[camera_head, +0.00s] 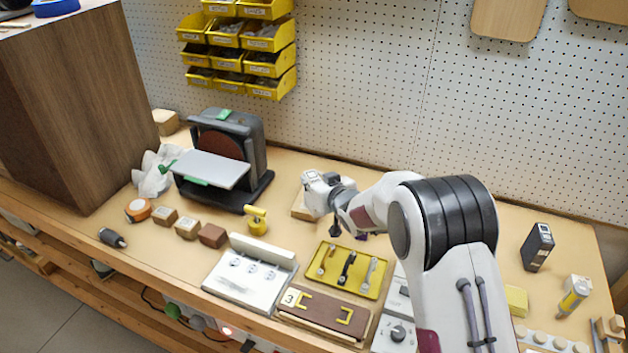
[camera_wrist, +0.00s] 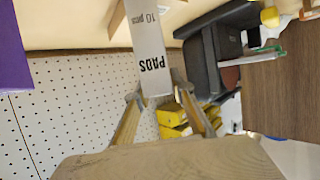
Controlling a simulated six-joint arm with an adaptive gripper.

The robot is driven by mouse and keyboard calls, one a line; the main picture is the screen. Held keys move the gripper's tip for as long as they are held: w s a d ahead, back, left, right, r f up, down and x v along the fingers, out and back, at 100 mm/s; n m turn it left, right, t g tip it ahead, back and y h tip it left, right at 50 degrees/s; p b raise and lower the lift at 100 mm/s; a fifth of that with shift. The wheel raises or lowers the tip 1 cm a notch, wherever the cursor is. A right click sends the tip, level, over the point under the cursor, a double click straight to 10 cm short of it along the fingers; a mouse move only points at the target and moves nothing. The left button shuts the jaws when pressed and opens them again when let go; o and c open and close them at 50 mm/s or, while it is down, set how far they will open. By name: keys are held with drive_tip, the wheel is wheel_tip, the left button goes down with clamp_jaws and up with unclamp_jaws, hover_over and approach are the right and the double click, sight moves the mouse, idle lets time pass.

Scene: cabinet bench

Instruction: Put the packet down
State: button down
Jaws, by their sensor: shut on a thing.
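The packet (camera_wrist: 152,45) is a white, narrow strip-like thing printed "PADS" and "10 pcs" in the wrist view. My gripper (camera_wrist: 157,90) is shut on its near end, one finger on each side. The packet's far end runs out of the top of the wrist view. In the camera_head view my gripper (camera_head: 335,222) is over the back middle of the bench, right of the sander, and I cannot make out the packet there. Whether the packet touches the bench top cannot be told.
A disc sander (camera_head: 228,150) stands to the left. A tan wooden block (camera_head: 303,207) lies beside my gripper.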

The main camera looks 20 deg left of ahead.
drive_tip(key=shift+f, duration=0.1)
drive_tip(key=c, duration=1.7)
unclamp_jaws()
drive_tip(key=shift+s+d+r, duration=0.3)
drive_tip(key=shift+v, duration=5.55)
